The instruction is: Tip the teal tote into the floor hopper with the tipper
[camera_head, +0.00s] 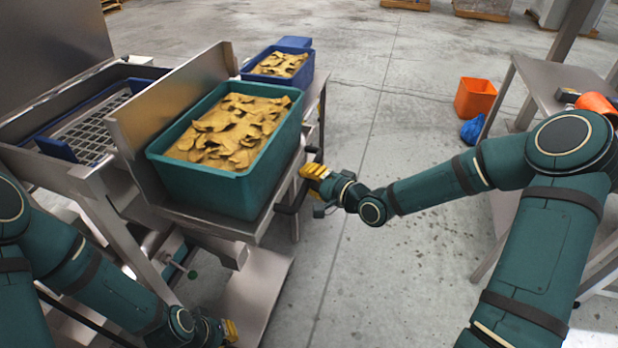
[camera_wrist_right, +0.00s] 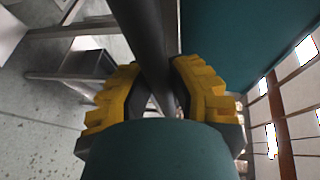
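The teal tote (camera_head: 258,180), full of tan flat pieces, sits upright on the metal tipper platform (camera_head: 200,222) in the head view. The tipper's tall side plate (camera_head: 165,95) stands between the tote and the floor hopper (camera_head: 50,118), whose opening has a grate. My right gripper (camera_head: 316,172) is at the platform's right edge, around a dark handle bar. In the right wrist view, its yellow fingers (camera_wrist_right: 160,92) close on both sides of the bar (camera_wrist_right: 145,35). My left gripper (camera_head: 230,330) is low at the bottom, below the platform; its fingertips are too small to judge.
A blue tote (camera_head: 303,78) with similar pieces stands behind the teal one. An orange bin (camera_head: 475,98) and a blue bag (camera_head: 472,131) lie near a metal table (camera_head: 550,80) at right. The middle floor is clear.

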